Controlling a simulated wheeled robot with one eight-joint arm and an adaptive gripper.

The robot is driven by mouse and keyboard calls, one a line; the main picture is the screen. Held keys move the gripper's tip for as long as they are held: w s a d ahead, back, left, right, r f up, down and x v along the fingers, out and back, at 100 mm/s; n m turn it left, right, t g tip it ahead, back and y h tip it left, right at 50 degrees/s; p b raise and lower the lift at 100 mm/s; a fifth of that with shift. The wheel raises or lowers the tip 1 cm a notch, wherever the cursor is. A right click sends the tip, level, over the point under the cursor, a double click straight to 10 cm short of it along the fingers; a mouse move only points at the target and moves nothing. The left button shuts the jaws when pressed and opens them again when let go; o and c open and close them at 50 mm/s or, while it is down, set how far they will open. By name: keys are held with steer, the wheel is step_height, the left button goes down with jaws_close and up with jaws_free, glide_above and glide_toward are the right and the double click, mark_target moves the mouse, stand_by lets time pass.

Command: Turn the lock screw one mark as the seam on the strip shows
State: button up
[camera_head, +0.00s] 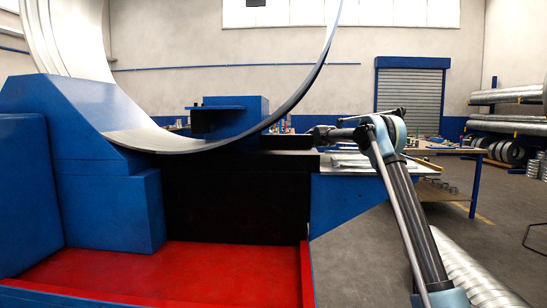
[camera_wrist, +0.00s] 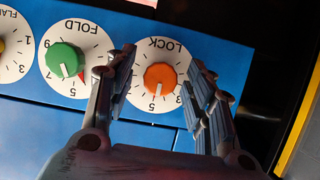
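The lock screw is an orange round knob (camera_wrist: 160,79) on a white dial marked LOCK (camera_wrist: 150,52) in the wrist view. Its white pointer line points toward the 5 at the picture's bottom. My gripper (camera_wrist: 164,60) has its fingers spread, one on each side of the orange knob, with gaps between them and the knob. In the head view my arm reaches toward the blue machine, and the gripper cannot be made out clearly. The curved metal strip (camera_head: 176,141) passes through the machine and rises in a large loop. I cannot make out a seam mark on it.
A green knob (camera_wrist: 65,60) on the FOLD dial sits close beside my left finger. A yellow knob is cut off at the left edge. The blue panel (camera_wrist: 235,55) ends at a dark gap to the right. A red tray (camera_head: 160,277) lies below the machine.

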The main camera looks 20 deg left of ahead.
steer(key=c, duration=1)
steer(key=m+g, duration=0.2)
steer(key=m, duration=0.1)
steer(key=shift+w+m+g, duration=0.15)
steer(key=shift+m+g, duration=0.15)
steer(key=o, duration=1.1)
steer(key=v, duration=1.2)
steer(key=shift+w+a, duration=0.1)
steer(key=shift+w, duration=0.05)
